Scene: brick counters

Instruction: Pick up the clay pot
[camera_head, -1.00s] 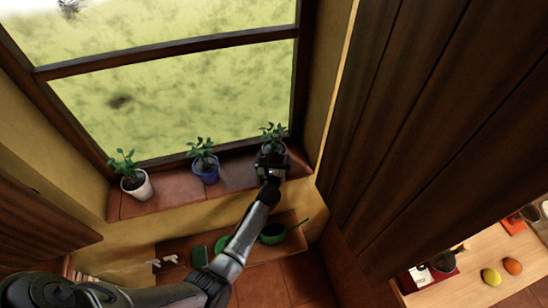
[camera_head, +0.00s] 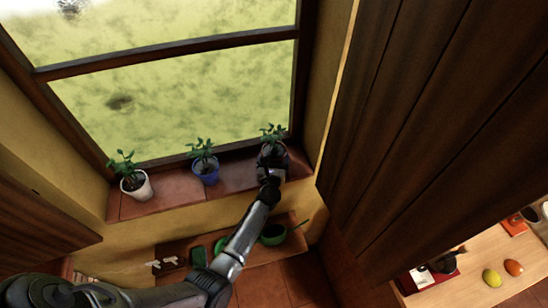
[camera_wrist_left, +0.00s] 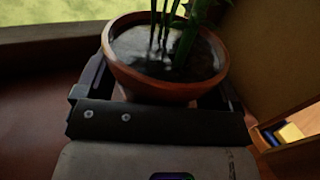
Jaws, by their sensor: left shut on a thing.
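The clay pot (camera_wrist_left: 165,85) is a reddish-brown pot with dark soil and green stems, seen close up in the left wrist view. In the head view its green plant (camera_head: 272,132) shows at the right end of the window sill, and the pot is mostly hidden behind my gripper. My left gripper (camera_head: 271,162) is shut on the clay pot, with a finger on each side of it in the left wrist view (camera_wrist_left: 165,92). The pot looks upright. I cannot tell whether it still touches the sill. My right gripper is not in view.
A blue pot (camera_head: 207,174) and a white pot (camera_head: 137,187), both with plants, stand to the left on the tiled sill (camera_head: 180,198). Below is a shelf with a green pan (camera_head: 273,235). A dark wooden panel (camera_head: 420,120) is close on the right.

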